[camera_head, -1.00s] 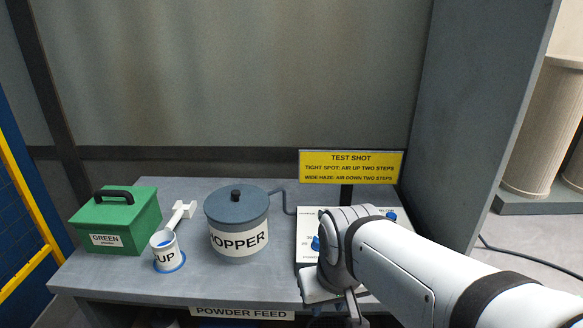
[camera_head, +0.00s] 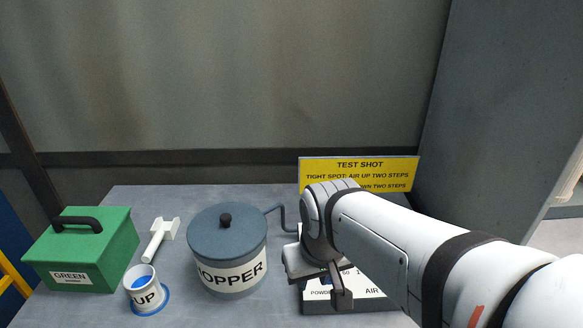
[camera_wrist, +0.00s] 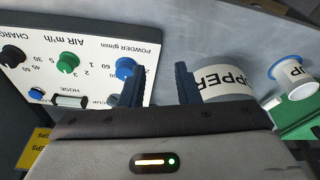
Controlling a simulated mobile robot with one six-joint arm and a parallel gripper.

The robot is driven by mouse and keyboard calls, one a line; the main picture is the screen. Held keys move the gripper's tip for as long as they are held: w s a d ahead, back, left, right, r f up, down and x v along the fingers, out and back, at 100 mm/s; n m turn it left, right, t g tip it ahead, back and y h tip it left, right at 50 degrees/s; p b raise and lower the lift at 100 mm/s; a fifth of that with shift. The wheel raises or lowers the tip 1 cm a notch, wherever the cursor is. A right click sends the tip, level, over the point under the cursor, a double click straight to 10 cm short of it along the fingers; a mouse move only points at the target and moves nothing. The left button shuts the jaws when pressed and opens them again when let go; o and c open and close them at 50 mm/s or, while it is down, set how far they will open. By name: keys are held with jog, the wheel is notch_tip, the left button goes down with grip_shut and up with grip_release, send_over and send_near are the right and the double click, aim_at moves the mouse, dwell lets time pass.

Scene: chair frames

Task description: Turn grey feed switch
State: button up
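A white control panel (camera_wrist: 105,52) shows upside down in the wrist view, with charge, air and powder dials. A pale grey bar (camera_wrist: 70,101) by the word HOSE looks like the grey feed switch. My gripper (camera_wrist: 158,82) is open and empty, its two dark fingers spread. One finger overlaps the panel's powder side and the other is in front of the hopper (camera_wrist: 222,82). In the head view my arm and gripper (camera_head: 338,292) cover most of the panel (camera_head: 362,285), and the switch is hidden there.
The lidded hopper (camera_head: 228,247) stands left of my gripper with a hose behind. A cup (camera_head: 145,290), a white tool (camera_head: 160,240) and a green box (camera_head: 85,248) are farther left. A yellow sign (camera_head: 359,170) stands behind my arm.

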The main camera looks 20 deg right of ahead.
jog(key=w+d+r+n+g+p, duration=0.1)
jog(key=w+d+n+p, duration=0.15)
jog(key=w, duration=0.35)
jog(key=w+d+r+n+p, duration=0.1)
jog(key=w+d+r+p, duration=0.1)
jog(key=w+p, duration=0.25)
jog(key=w+d+f+n+p, duration=0.1)
jog(key=w+d, duration=0.1)
jog(key=w+d+f+n+g+p, duration=0.1)
jog(key=w+d, duration=0.2)
jog(key=w+d+f+n+p, duration=0.1)
jog(key=w+d+f, duration=0.1)
jog(key=w, duration=0.1)
jog(key=shift+w+d+g, duration=0.25)
jog(key=shift+d+g, duration=0.05)
jog(key=shift+d, duration=0.05)
jog(key=shift+w+d+f, duration=0.2)
jog(key=shift+d+f, duration=0.1)
jog(key=shift+f, duration=0.2)
notch_tip(320, 180, down, 8)
jog(key=b, duration=0.5)
jog(key=shift+r, duration=0.2)
jog(key=c, duration=0.6)
jog(key=m, duration=0.4)
jog(key=shift+m, duration=0.25)
jog(key=m, duration=0.4)
jog(key=shift+o, duration=1.4)
jog(key=shift+m, duration=0.5)
jog(key=o, duration=0.6)
jog(key=shift+c, duration=0.2)
